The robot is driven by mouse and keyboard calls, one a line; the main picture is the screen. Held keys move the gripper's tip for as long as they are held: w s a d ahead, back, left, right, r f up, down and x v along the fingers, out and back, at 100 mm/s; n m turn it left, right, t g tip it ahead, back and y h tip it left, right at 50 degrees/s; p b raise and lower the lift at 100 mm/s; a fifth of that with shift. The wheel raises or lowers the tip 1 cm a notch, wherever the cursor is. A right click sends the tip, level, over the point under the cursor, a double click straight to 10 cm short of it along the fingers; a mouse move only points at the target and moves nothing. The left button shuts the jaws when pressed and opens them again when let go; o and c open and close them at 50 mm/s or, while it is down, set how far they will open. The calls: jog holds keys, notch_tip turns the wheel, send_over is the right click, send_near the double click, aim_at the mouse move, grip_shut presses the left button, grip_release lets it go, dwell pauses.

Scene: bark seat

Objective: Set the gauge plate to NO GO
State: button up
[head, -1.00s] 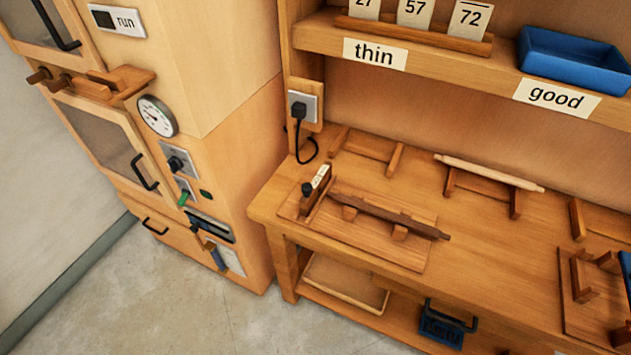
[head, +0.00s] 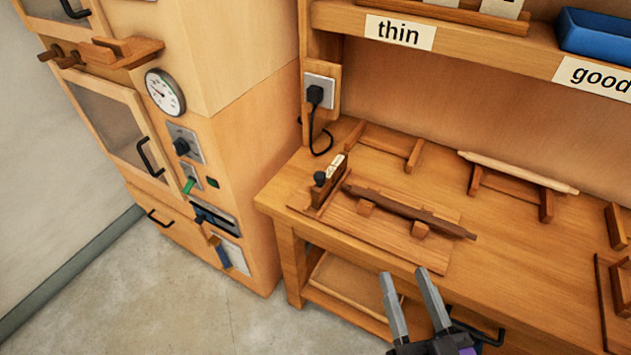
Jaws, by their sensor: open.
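An upright wooden piece with a black knob and a small white label (head: 328,181), likely the gauge plate, stands at the left end of a flat wooden board on the bench. The label's writing is too small to read. A dark brown bar (head: 408,212) lies across two wooden blocks just right of it. My gripper (head: 408,276) is at the bottom of the view, with its two grey fingers apart and nothing between them. It is in front of the bench edge, to the lower right of the upright piece and apart from it.
A pale rod (head: 517,172) rests on a wooden rack at the back right. A shelf with "thin" (head: 399,33) and "good" (head: 597,76) signs and a blue tray (head: 598,38) overhangs the bench. A cabinet with a round dial (head: 165,92) stands left. Open floor lies in front.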

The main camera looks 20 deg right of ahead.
aim_at(318, 173)
jog(key=w+f+n+t+y+b, duration=0.15)
jog(key=w+b, duration=0.55)
jog(key=w, duration=1.6)
jog(key=w+a+f+n+y, duration=0.1)
jog(key=w+a+f+n+g+y, duration=0.1)
jog(key=w+f, duration=0.1)
jog(key=w+a+f+n+g+y, duration=0.1)
jog(key=shift+w+a+f, duration=0.3)
jog(key=shift+a+f, duration=0.05)
jog(key=shift+w, duration=0.2)
jog(key=w, duration=0.4)
jog(key=w+a+p, duration=0.1)
jog(key=w, duration=0.2)
jog(key=shift+w+a+f, duration=0.1)
jog(key=shift+c, duration=0.5)
grip_shut()
